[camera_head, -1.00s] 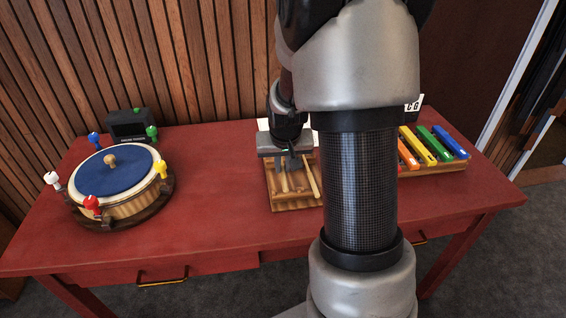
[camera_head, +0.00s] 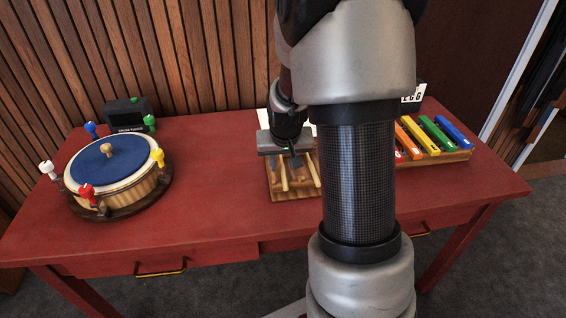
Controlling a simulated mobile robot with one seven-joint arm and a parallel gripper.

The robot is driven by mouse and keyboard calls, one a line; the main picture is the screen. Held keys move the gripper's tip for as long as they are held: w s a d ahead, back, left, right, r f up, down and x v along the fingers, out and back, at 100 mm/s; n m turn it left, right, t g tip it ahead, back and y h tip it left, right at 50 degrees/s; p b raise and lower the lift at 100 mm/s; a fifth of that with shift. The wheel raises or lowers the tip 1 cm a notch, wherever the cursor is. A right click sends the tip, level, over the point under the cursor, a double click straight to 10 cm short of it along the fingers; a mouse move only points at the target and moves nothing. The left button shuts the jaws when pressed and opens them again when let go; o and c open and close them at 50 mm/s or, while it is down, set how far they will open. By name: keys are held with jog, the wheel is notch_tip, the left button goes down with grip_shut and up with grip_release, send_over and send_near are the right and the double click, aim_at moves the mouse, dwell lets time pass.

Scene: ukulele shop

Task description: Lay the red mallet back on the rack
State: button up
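The wooden rack (camera_head: 292,195) lies on the red table, partly hidden by my arm at its right. Two pale sticks, a left one (camera_head: 283,172) and a right one (camera_head: 313,168), lie along it; their heads are hidden. My gripper (camera_head: 290,160) points down over the back part of the rack. Its fingers are small and partly covered here, so I cannot tell whether they hold anything. I see no red mallet head; it may be hidden behind my gripper or arm.
A drum with a blue top (camera_head: 110,172) and coloured pegs stands at the left, before a black box (camera_head: 129,117). A xylophone with coloured bars (camera_head: 430,139) is at the right, partly behind my arm. The red table (camera_head: 215,190) is clear between drum and rack.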

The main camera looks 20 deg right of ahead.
jog(key=shift+r, duration=0.1)
jog(key=p+v, duration=0.4)
jog(key=v, duration=1.3)
jog(key=s+a+r+n+t+y, duration=0.1)
jog(key=s+a+r+n, duration=0.1)
jog(key=s+a+r, duration=0.35)
jog(key=s+a+r+n+y, duration=0.1)
jog(key=s+a+r+n, duration=0.1)
jog(key=s+a, duration=0.65)
jog(key=s+d+r+p, duration=0.2)
jog(key=s+r+p, duration=0.1)
jog(key=r+p, duration=1.3)
jog(key=shift+r+p, duration=0.35)
jog(key=shift+r, duration=0.1)
jog(key=shift+d, duration=0.1)
